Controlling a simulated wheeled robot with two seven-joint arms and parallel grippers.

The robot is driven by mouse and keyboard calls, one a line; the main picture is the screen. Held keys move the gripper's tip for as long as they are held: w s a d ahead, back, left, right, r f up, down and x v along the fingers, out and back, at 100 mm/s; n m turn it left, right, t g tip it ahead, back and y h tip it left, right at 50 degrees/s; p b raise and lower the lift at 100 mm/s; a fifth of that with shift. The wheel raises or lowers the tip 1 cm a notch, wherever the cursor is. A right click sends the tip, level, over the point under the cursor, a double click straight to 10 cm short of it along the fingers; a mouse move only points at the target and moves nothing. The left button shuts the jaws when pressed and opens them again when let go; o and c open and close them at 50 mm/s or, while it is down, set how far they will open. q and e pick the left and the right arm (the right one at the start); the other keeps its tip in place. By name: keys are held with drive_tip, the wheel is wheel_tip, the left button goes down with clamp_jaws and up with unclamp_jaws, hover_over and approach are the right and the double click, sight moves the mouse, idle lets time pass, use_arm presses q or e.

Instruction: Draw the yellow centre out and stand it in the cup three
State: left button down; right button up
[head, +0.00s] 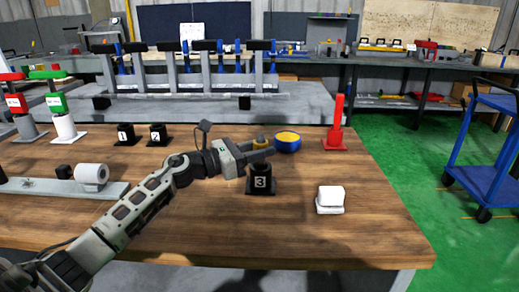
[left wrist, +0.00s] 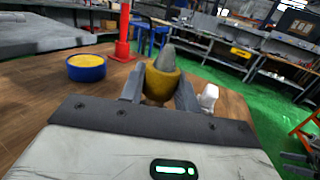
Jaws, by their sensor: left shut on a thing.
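The yellow centre (left wrist: 160,82), a yellow body with a grey conical tip, is held between the fingers of my left gripper (left wrist: 158,95). In the head view my left gripper (head: 262,154) is shut on it, and only a small yellow part of the centre (head: 260,140) shows above the fingers. The black cup three (head: 261,184), marked 3, stands on the table just below the gripper in the picture. Its top is close under the fingers, and I cannot tell whether the centre's lower end is in it. My right gripper is not in view.
Black cups 1 (head: 126,137) and 2 (head: 158,137) stand further left. A blue bowl with yellow contents (head: 287,143) and a red post (head: 336,130) stand behind. A white block (head: 330,198) lies right. A grey rail with a white cylinder (head: 91,175) is at left.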

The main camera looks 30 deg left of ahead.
sight(258, 163)
use_arm(q)
drive_tip(key=shift+f+b, duration=0.6)
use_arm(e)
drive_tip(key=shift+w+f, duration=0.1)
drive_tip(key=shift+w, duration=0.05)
use_arm(q)
drive_tip(key=shift+f+b, duration=0.6)
drive_tip(key=shift+b, duration=0.05)
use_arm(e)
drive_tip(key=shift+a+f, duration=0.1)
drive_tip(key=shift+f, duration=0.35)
use_arm(q)
drive_tip(key=shift+d+f, duration=0.1)
drive_tip(key=shift+f, duration=0.1)
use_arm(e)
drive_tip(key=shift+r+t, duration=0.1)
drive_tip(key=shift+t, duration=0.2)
use_arm(q)
drive_tip(key=shift+s+d+f+b, duration=0.1)
drive_tip(key=shift+f+b, duration=0.2)
drive_tip(key=shift+r, duration=0.2)
drive_tip(key=shift+r+p, duration=0.5)
drive_tip(key=shift+p, duration=0.05)
drive_tip(key=shift+a+r+p, duration=0.2)
drive_tip(key=shift+r+p, duration=1.2)
drive_tip(key=shift+r, duration=0.95)
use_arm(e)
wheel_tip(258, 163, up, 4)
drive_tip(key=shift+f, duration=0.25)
